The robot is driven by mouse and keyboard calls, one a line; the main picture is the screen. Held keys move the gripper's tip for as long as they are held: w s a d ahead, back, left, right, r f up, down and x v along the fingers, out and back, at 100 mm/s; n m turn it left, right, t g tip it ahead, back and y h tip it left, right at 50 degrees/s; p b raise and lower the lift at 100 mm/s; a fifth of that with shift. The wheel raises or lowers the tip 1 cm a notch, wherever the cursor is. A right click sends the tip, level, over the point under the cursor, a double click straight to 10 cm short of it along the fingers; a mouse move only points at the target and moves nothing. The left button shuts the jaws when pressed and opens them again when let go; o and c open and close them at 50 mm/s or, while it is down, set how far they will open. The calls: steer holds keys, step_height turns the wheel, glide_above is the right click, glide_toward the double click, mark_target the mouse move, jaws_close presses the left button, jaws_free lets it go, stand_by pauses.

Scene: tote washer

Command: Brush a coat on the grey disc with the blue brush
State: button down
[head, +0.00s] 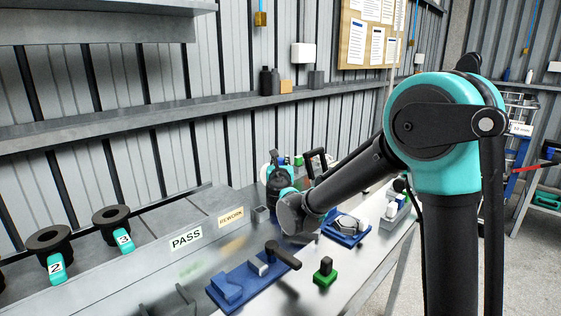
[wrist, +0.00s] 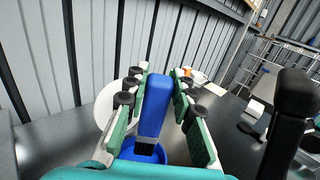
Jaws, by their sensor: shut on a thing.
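My gripper (wrist: 158,85) is shut on the blue brush (wrist: 155,100), whose handle stands between the green finger pads in the wrist view. Below the handle are a metal band and a dark end, which overlaps a round blue pot (wrist: 160,155) at the bottom of the picture. I cannot tell whether the dark end touches it. A pale grey disc (wrist: 103,108) is behind the left finger and partly hidden by it, apart from the brush. In the head view my arm and wrist hide the gripper and brush.
A blue fixture (head: 232,285) with a black handle and a green block with a black knob (head: 325,271) are on the bench. Another blue fixture (head: 347,228) is farther right. A ledge at left carries black rings (head: 111,213). A black upright object (wrist: 292,105) is at right in the wrist view.

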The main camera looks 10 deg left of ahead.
steer(key=shift+f, duration=0.15)
steer(key=shift+f, duration=3.35)
steer(key=shift+r, duration=5)
